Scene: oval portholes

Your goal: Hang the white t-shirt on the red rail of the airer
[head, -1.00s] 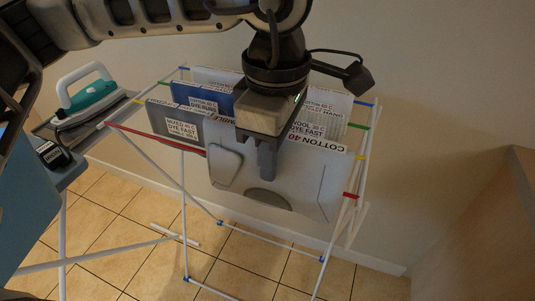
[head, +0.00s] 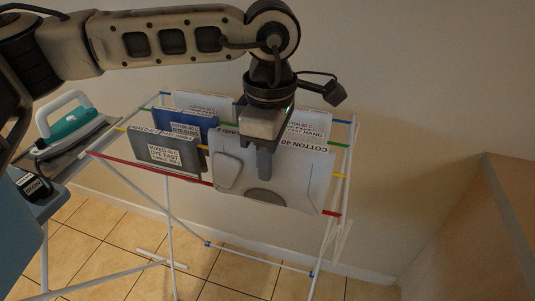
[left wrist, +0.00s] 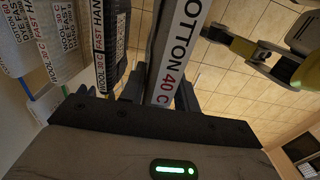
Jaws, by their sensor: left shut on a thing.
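The white t-shirt (head: 310,178) is a flat white panel with a "COTTON 40" band along its top edge. My left gripper (head: 265,172) points down and is shut on its top edge; the band also shows between the fingers in the left wrist view (left wrist: 176,48). The red rail (head: 140,166) runs along the near side of the white airer (head: 345,165). The shirt hides the rail's right half, with only a red end showing past its right side. I cannot tell whether the shirt touches the rail.
A grey garment (head: 165,152), a blue one (head: 187,120) and white ones (head: 200,101) hang behind on other rails. An iron (head: 70,125) stands at left by a black labelled box (head: 33,185). A wooden panel (head: 470,225) is at right.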

